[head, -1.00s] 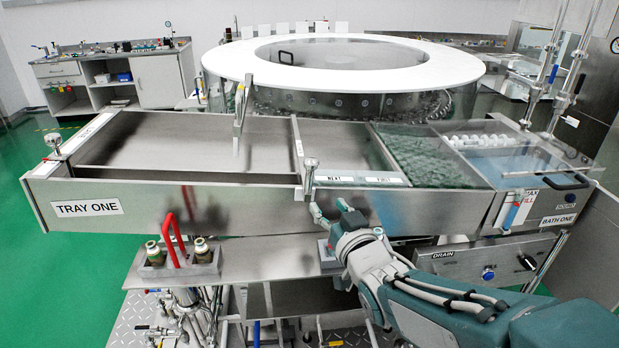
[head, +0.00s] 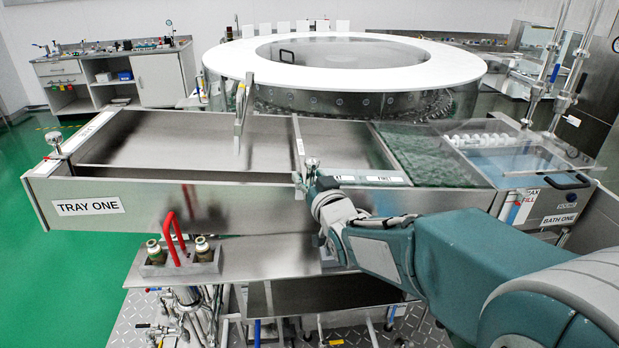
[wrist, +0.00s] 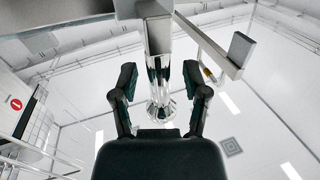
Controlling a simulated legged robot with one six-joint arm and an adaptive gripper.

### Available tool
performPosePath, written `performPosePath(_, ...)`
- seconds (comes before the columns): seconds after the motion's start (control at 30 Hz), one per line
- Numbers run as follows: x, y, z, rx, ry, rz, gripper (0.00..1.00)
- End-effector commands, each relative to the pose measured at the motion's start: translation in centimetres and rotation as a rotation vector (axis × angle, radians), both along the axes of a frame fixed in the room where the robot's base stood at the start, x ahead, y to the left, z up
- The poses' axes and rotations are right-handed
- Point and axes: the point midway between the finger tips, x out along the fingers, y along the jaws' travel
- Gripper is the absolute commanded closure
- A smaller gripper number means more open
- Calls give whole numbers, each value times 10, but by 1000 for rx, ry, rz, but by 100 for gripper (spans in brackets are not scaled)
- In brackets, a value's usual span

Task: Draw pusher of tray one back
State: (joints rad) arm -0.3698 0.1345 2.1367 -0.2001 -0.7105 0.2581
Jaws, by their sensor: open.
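Tray one (head: 150,200) is a long, shallow metal tray labelled TRAY ONE, running across the head view. A thin crossbar (head: 298,142), which looks like the pusher, spans the tray near its middle. A metal knob (head: 312,163) stands at the bar's near end, on the front wall. My gripper (head: 303,187) is at this knob, partly hidden behind my wrist. In the wrist view, its two dark fingers (wrist: 161,88) are open on either side of the shiny knob post (wrist: 159,65), with gaps showing on both sides.
Left of the bar, the tray floor (head: 200,140) looks clear. A thin upright rod (head: 240,115) stands in or behind it. Green glassy material (head: 425,155) and bath one (head: 560,200) lie to the right. A red handle (head: 173,235) rises below the tray front.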

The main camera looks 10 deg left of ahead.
Motion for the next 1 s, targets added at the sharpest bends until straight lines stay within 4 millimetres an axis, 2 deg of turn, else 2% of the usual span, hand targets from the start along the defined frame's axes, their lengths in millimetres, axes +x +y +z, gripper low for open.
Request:
performPosePath(0.03,0,0,0,0,0,0,45)
performPosePath(0.07,0,0,0,0,0,0,59)
performPosePath(0.1,0,0,0,0,0,0,76)
performPosePath(0.17,0,0,0,0,0,0,100)
performPosePath(0.47,-1,2,0,-1,-1,1,100)
performPosePath(0.63,-4,18,2,1,-3,4,100)
performPosePath(0.77,-11,45,6,1,-5,8,100)
performPosePath(1.0,-29,117,14,2,-4,10,100)
